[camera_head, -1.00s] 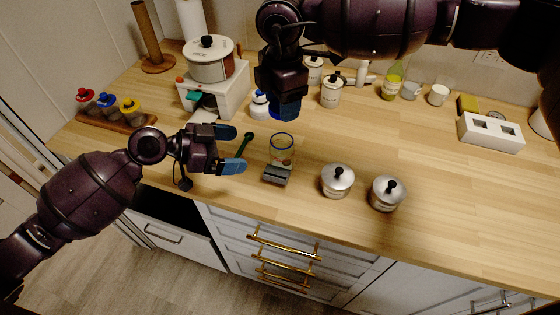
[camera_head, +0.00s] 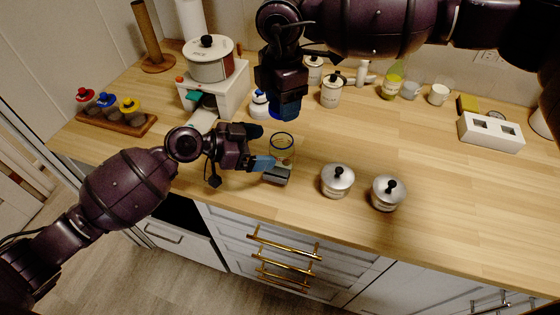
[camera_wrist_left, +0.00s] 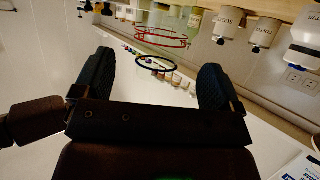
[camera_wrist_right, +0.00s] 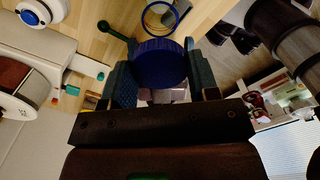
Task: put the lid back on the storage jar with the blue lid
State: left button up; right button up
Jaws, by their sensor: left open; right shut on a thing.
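The clear storage jar with a blue rim (camera_head: 284,143) stands uncovered on the wooden counter. Its blue rim also shows at the top of the right wrist view (camera_wrist_right: 160,14). My right gripper (camera_head: 284,108) is shut on the blue lid (camera_wrist_right: 160,62) and holds it above and behind the jar in the head view. My left gripper (camera_head: 263,147) is open at the jar's left side, with one finger overlapping the jar's lower left in the picture. I cannot tell whether it touches the glass. In the left wrist view, a dark ring (camera_wrist_left: 157,63) shows between the open fingers.
Two metal-lidded pots (camera_head: 337,182) (camera_head: 387,194) stand to the right. The counter's right middle is clear.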

pick_arm(q)
jog(key=shift+x, duration=2.7)
jog(key=shift+c, duration=0.3)
jog(key=c, duration=1.3)
pick_arm(e)
send_over(282, 130)
jog(key=s, duration=0.2)
jog(key=shift+f, duration=2.5)
jog(key=shift+f, duration=0.9)
jog(key=shift+f, duration=0.55)
pick_arm(q)
grip_shut()
pick_arm(e)
jog(key=shift+m, duration=1.6)
